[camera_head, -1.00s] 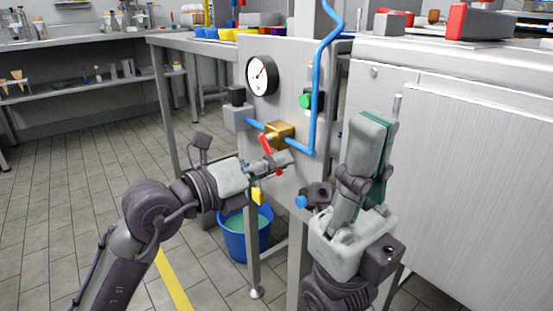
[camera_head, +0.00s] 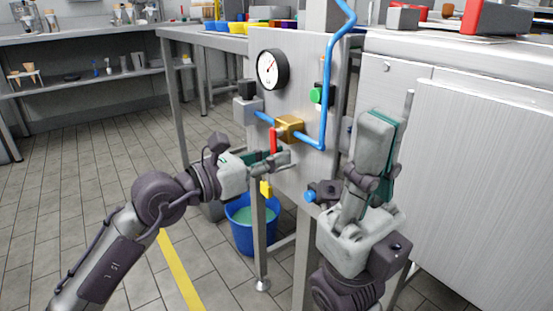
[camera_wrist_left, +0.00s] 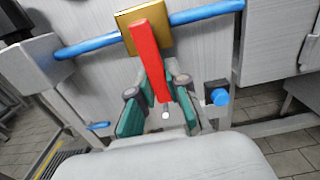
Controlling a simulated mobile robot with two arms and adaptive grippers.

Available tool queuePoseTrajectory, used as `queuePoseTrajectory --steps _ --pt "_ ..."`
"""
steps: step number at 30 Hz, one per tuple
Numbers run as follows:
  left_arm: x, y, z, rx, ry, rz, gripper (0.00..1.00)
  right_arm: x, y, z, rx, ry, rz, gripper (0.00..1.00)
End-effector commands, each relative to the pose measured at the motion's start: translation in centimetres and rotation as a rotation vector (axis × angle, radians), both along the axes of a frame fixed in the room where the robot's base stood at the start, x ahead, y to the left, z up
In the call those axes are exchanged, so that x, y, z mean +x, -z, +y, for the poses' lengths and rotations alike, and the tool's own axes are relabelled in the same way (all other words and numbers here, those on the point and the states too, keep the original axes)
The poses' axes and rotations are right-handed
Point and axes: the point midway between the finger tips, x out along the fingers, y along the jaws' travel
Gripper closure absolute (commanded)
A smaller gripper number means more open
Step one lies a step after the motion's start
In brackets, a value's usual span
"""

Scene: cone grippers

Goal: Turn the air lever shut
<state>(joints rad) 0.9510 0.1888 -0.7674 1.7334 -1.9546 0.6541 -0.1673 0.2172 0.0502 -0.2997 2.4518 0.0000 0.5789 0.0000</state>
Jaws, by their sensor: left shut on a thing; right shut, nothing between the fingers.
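The red air lever (camera_head: 273,141) hangs down from the brass valve block (camera_head: 289,127) on the grey panel, across the line of the blue pipe. My left gripper (camera_head: 272,160) is shut on the lever's lower part. In the left wrist view the red lever (camera_wrist_left: 150,60) runs down from the brass block (camera_wrist_left: 145,14) between the teal finger pads of my left gripper (camera_wrist_left: 158,108). My right gripper (camera_head: 378,140) is shut and empty, pointing up in front of the steel cabinet, apart from the valve.
A round gauge (camera_head: 272,69) and a green button (camera_head: 316,96) are on the panel. The blue pipe (camera_head: 322,120) rises right of the valve. A blue bucket (camera_head: 251,232) stands on the floor below. The steel cabinet (camera_head: 470,170) fills the right side.

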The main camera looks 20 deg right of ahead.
Motion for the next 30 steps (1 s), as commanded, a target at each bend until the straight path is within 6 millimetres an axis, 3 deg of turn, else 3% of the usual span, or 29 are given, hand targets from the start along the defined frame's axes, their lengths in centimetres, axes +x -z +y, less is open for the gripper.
queuePoseTrajectory --steps 19,20,24,30 --pt "0.29 0.10 0.13 0.022 -0.002 -0.053 1.00 -0.16 -0.25 -0.05 0.005 -0.001 -0.007 1.00" --pt "0.29 0.10 0.13 0.022 -0.002 -0.053 0.83 -0.17 -0.24 -0.04 0.005 -0.001 -0.007 1.00" --pt "0.28 0.07 0.12 0.021 -0.001 -0.052 0.60 -0.15 -0.21 -0.04 0.006 -0.001 -0.006 1.00" --pt "0.25 0.04 0.10 0.020 -0.001 -0.051 0.58 -0.17 -0.18 -0.05 0.006 -0.001 -0.006 1.00"
